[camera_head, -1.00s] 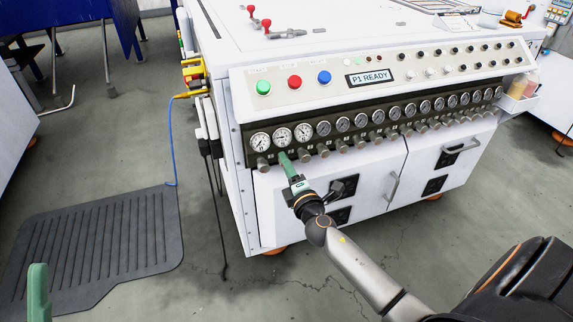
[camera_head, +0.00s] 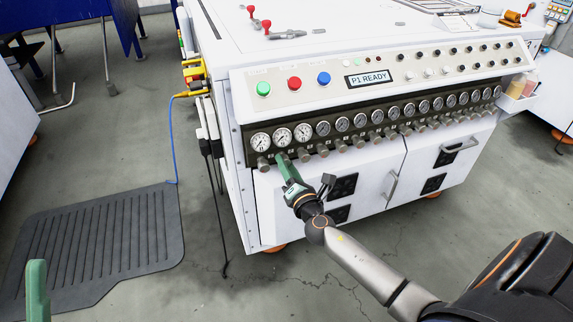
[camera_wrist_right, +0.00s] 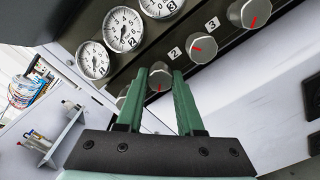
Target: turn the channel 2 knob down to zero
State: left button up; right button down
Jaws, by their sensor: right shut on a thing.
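My right gripper (camera_head: 281,158) is shut on the channel 2 knob (camera_wrist_right: 160,78), second from the left in the row under the gauges. In the right wrist view, the green fingers (camera_wrist_right: 159,75) stand either side of this grey knob, and its red pointer mark shows between them. The label "2" (camera_wrist_right: 175,53) is just right of it. The channel 2 gauge (camera_head: 281,136) is above; its needle is too small to read surely. One green finger of my left gripper (camera_head: 37,290) shows at the lower left, away from the machine; its opening is not visible.
The channel 3 knob (camera_wrist_right: 201,47) is close beside the right gripper; the channel 1 knob (camera_head: 263,164) is on the other side. A panel with green, red and blue buttons (camera_head: 294,84) and a "P1 READY" display (camera_head: 370,77) is above. Cabinet doors (camera_head: 380,175) lie below.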

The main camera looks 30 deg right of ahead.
dwell(0.4)
jog(key=c, duration=0.5)
grip_release()
jog(key=shift+c, duration=0.2)
jog(key=v, duration=1.2)
jog(key=shift+s, duration=0.3)
jog(key=shift+a, duration=0.15)
